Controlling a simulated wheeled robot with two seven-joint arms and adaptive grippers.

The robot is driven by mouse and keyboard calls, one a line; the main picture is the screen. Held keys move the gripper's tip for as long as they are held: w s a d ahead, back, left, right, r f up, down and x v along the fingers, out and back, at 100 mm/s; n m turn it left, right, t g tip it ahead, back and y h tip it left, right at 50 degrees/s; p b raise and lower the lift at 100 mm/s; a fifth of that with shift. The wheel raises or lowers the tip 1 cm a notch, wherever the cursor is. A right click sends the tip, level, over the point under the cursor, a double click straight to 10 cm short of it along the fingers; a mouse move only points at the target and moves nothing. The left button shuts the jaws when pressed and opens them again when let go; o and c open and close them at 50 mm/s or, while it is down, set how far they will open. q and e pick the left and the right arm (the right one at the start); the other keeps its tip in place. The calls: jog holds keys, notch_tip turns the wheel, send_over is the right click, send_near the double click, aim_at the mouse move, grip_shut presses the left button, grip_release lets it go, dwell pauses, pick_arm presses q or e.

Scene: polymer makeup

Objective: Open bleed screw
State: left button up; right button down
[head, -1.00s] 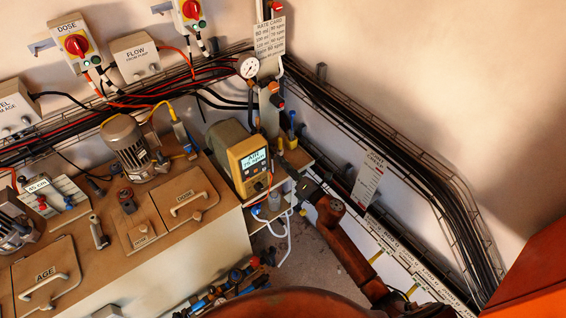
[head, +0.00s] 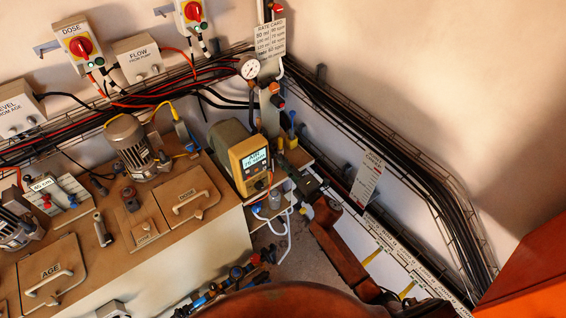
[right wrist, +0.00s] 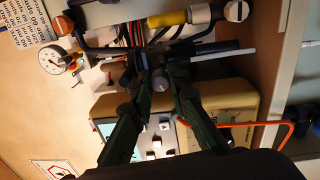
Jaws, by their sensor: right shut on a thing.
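The yellow-fronted dosing pump (head: 247,163) with a lit display sits at the end of the bench. It also fills the lower middle of the right wrist view (right wrist: 107,103). My right gripper (head: 287,157) reaches in from the lower right to the small fittings just right of the pump. In the right wrist view my right gripper (right wrist: 150,70) has its dark fingers converging, shut on a small grey part beside a grey rod (right wrist: 232,53). This may be the bleed screw; the fingers hide most of it. My left gripper is not in view.
A pressure gauge (head: 249,68) and rate card (head: 271,39) are above the pump. White tubing (head: 286,238) hangs below the pump. A cable tray (head: 405,195) runs along the right wall.

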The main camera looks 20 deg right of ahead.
jog(key=c, duration=1.8)
grip_release()
jog(key=v, duration=1.2)
jog(key=shift+f, duration=0.1)
jog(key=shift+d, duration=0.1)
jog(key=shift+c, duration=0.8)
